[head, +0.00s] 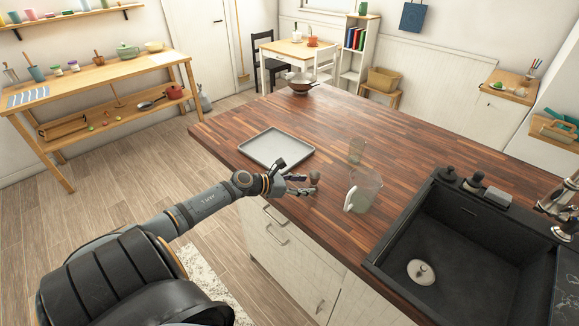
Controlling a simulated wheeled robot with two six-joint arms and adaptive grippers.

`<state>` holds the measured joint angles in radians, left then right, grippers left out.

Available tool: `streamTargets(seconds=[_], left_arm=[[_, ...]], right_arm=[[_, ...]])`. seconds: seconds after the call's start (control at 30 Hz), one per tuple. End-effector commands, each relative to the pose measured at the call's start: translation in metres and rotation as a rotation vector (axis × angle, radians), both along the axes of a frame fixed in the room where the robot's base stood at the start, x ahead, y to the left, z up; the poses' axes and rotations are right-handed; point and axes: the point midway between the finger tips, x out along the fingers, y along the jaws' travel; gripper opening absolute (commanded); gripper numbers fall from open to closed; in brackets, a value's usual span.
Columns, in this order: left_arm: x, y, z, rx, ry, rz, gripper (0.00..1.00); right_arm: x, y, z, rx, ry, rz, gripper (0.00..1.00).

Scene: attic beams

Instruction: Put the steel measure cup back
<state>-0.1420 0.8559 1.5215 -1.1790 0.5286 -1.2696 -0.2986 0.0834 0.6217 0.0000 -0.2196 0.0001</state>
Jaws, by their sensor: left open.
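A small grey cup (314,176), which looks like the steel measure cup, stands on the wooden counter (420,128) near its front edge. My left gripper (304,184) reaches in from the left, low over the counter, with its fingers open right beside the cup. The fingers partly overlap the cup in the view, so I cannot tell whether they touch it. A grey tray (276,147) lies on the counter just behind my left gripper and looks empty. My right gripper is not in view.
A clear glass jug (363,191) and a clear tumbler (357,150) stand right of the cup. A black sink (455,235) is at the right. A dark bowl (300,87) sits at the far counter corner. The counter's middle is clear.

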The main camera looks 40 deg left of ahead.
Motion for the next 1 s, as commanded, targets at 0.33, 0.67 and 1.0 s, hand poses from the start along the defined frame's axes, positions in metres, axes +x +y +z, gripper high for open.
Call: streamTargets(seconds=[0.33, 0.67, 1.0], left_arm=[[-0.045, 0.021, 0.026, 0.002, 0.008, -0.003, 0.50], [-0.068, 0.034, 0.034, -0.001, 0.004, 0.000, 0.50], [-0.070, 0.035, 0.032, -0.001, 0.001, -0.001, 0.50]], right_arm=[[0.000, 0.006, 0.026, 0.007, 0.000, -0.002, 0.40], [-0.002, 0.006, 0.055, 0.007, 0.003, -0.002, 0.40], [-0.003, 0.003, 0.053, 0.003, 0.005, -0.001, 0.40]])
